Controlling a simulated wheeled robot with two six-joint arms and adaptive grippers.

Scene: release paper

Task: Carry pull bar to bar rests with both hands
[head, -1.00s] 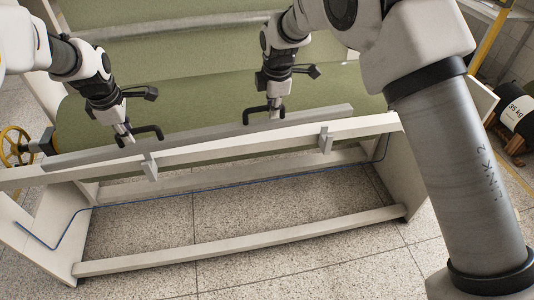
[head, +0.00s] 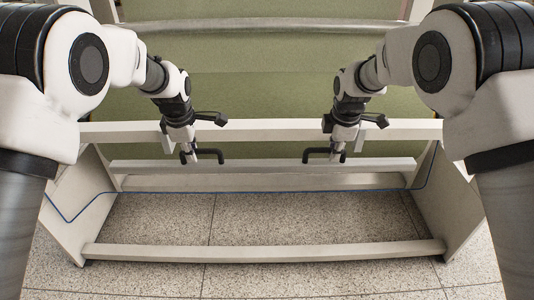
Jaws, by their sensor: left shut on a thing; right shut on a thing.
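The pull bar (head: 265,165) is a long, straight grey bar, lying level across the head view in front of and below the white rail. My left gripper (head: 203,155) is shut on it left of its middle. My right gripper (head: 324,155) is shut on it right of its middle. The bar rests are small grey brackets on the white rail, a left one (head: 166,141) and a right one (head: 358,138), partly hidden by my grippers. The bar appears apart from both rests. Its height relative to them is hard to judge.
The white rail (head: 265,130) spans the frame in front of the green paper roll (head: 260,95). A low beam (head: 265,252) joins the white side panels (head: 440,200). A blue line (head: 70,219) runs along the frame. Speckled floor shows between the beams.

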